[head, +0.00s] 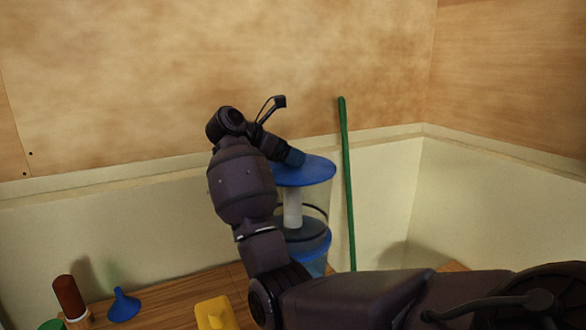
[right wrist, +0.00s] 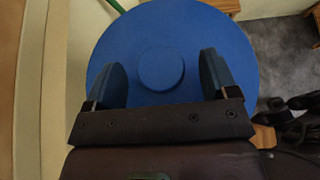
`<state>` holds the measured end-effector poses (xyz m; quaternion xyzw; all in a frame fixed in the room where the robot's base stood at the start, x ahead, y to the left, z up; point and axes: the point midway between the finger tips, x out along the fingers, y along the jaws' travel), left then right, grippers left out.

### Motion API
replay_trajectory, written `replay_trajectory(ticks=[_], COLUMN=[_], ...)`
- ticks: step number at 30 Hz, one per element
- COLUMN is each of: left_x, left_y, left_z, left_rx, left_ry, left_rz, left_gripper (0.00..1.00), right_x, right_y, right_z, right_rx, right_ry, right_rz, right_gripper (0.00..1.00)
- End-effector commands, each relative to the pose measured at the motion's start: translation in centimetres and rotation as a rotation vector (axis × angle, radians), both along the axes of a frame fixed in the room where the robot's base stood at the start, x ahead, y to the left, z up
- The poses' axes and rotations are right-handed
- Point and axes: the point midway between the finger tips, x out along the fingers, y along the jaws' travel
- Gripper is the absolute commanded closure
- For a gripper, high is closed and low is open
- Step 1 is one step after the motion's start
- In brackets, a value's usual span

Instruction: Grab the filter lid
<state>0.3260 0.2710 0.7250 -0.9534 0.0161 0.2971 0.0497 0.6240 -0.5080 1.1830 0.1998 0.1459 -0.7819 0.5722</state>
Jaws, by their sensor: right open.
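The filter lid (head: 312,172) is a round blue disc on top of a clear cylindrical filter (head: 318,205) with a white inner tube and a blue lower part. In the right wrist view the lid (right wrist: 161,25) fills the upper middle, with a round raised knob (right wrist: 161,68) at its centre. My right gripper (head: 290,157) is at the lid's top; in the right wrist view its open blue fingers (right wrist: 161,62) stand on either side of the knob, with a gap on both sides. Whether the fingertips touch the lid cannot be told. My left gripper is not in view.
A green pole (head: 347,190) stands just right of the filter. On the wooden surface at lower left are a blue funnel (head: 123,305), a brown cylinder (head: 69,296) and a yellow object (head: 215,314). Pale low walls (head: 100,225) and plywood close off the back and right.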

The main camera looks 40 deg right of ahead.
Motion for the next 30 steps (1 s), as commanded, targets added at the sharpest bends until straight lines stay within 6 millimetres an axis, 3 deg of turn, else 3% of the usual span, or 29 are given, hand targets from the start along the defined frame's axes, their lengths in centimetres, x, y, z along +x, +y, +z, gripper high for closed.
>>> replay_trajectory(ticks=[5, 16, 25, 30], left_x=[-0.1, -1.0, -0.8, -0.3], left_y=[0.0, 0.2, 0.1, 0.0], left_z=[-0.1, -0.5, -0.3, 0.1], left_rx=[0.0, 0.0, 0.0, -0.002], left_ry=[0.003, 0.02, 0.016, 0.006], left_rz=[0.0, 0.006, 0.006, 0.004], left_gripper=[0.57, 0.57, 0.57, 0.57], right_x=[0.0, 0.0, 0.0, 0.0], right_y=[0.0, 0.0, 0.0, 0.1], right_z=[0.0, 0.0, 0.4, 2.7], right_rx=[0.0, 0.0, 0.0, 0.0], right_ry=[0.0, 0.001, -0.001, -0.004], right_rz=[0.0, 0.0, 0.0, 0.001], right_gripper=[0.2, 0.77, 0.78, 0.78])
